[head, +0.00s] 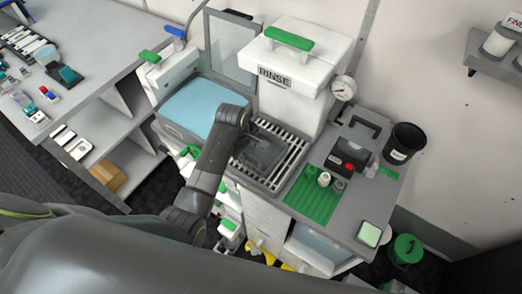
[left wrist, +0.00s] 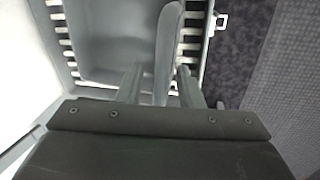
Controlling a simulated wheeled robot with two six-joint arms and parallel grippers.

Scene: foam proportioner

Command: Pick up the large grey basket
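In the left wrist view the left gripper's fingers (left wrist: 160,88) are apart. A pale upright strip (left wrist: 168,45), perhaps the handle or a wall, stands between them, with gaps visible on both sides. The gripper body hides part of the basket. My right gripper is not in view.
The white RINSE unit (head: 300,85) rises just behind. A blue-topped bin (head: 202,106) stands left. A green mat (head: 314,194) with small bottles, a black cup (head: 403,143) and a dark box with a red button (head: 347,158) lie right.

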